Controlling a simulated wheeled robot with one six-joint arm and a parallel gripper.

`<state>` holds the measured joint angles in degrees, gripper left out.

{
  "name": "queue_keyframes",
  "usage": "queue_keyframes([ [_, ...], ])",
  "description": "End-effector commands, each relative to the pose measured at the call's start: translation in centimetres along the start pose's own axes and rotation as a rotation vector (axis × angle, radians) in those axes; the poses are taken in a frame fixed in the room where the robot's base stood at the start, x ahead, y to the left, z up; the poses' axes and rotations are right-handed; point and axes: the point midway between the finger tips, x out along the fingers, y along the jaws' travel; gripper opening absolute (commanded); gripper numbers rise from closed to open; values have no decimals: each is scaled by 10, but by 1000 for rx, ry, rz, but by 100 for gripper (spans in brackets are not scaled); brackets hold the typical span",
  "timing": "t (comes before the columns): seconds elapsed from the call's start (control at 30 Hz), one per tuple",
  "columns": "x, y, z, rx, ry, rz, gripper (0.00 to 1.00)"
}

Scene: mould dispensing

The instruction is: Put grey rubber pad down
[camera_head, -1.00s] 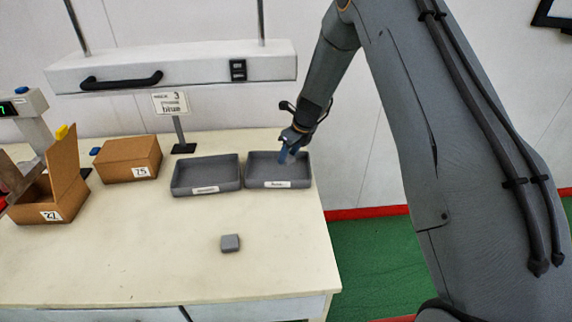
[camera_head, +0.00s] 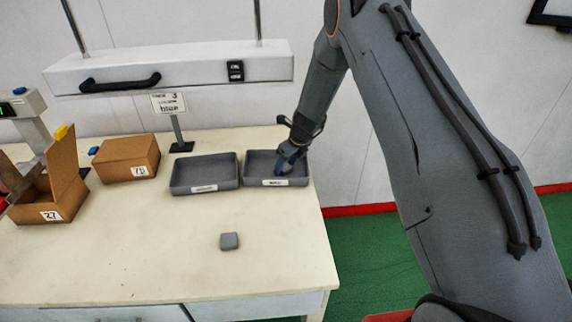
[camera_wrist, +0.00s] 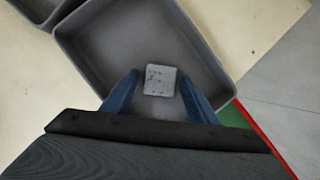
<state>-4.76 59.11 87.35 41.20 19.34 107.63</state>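A grey square rubber pad (camera_wrist: 160,80) shows in the wrist view over the floor of the right grey tray (camera_wrist: 95,62). My gripper (camera_wrist: 159,77) has its two blue fingers spread, one on each side of the pad, with a visible gap on both sides. In the head view my gripper (camera_head: 287,168) reaches down inside the right tray (camera_head: 262,183), and the pad there is hidden. I cannot tell exactly how the pad rests on the tray floor. Another grey pad (camera_head: 229,241) lies on the table's open front part.
A left grey tray (camera_head: 203,189) stands beside the right one. A closed cardboard box (camera_head: 125,155) and an open one (camera_head: 50,212) stand at the left. A small sign (camera_head: 168,102) stands behind the trays. The table (camera_head: 130,260) is mostly clear in front.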

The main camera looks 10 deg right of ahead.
Motion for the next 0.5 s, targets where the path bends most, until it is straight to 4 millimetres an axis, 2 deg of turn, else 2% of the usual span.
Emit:
queue_keyframes([
  [0.3,-1,0,1,0,0,0,56],
  [0.5,-14,-1,2,1,-3,-1,56],
])
